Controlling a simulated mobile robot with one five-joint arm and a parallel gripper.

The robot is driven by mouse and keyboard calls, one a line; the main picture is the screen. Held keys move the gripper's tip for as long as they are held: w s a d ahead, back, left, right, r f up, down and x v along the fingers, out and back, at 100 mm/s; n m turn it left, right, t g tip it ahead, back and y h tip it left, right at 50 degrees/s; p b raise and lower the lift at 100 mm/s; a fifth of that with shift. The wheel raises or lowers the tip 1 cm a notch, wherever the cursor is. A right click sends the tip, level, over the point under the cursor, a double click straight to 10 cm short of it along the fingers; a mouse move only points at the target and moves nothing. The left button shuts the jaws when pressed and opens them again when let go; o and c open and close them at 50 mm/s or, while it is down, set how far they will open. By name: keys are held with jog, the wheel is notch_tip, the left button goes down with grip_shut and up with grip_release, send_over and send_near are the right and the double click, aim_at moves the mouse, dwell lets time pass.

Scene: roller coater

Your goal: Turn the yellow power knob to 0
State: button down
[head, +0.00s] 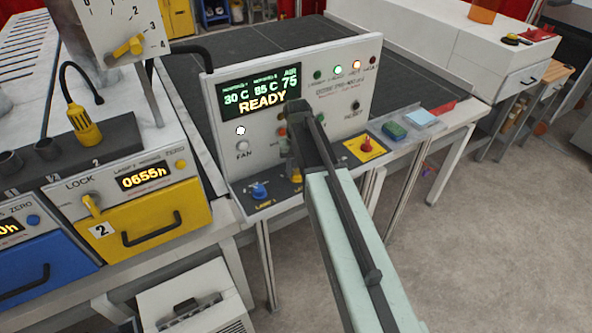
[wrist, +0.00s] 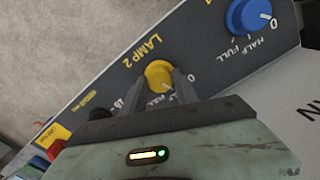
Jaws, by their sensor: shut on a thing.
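The yellow knob (wrist: 158,73), labelled LAMP 2, sits on the dark sloped control strip in the wrist view. My gripper (wrist: 162,84) reaches it with one finger on each side and is shut on it. A small pale mark shows low on the knob's right side.
A blue knob (wrist: 250,15) labelled LAMP 1 is beside it, also seen in the head view (head: 259,190). A red knob on a yellow plate (head: 365,147) lies to the right. The panel with the READY display (head: 262,100) stands upright close behind. Yellow drawer (head: 150,222) at left.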

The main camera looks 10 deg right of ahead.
aim_at(297, 172)
jog(key=n, duration=0.4)
jog(key=shift+n, duration=0.3)
dwell(0.3)
jog(key=c, duration=0.9)
grip_release()
jog(key=shift+c, duration=0.2)
notch_tip(297, 172, up, 8)
jog(key=p, duration=0.8)
jog(key=shift+f, duration=0.1)
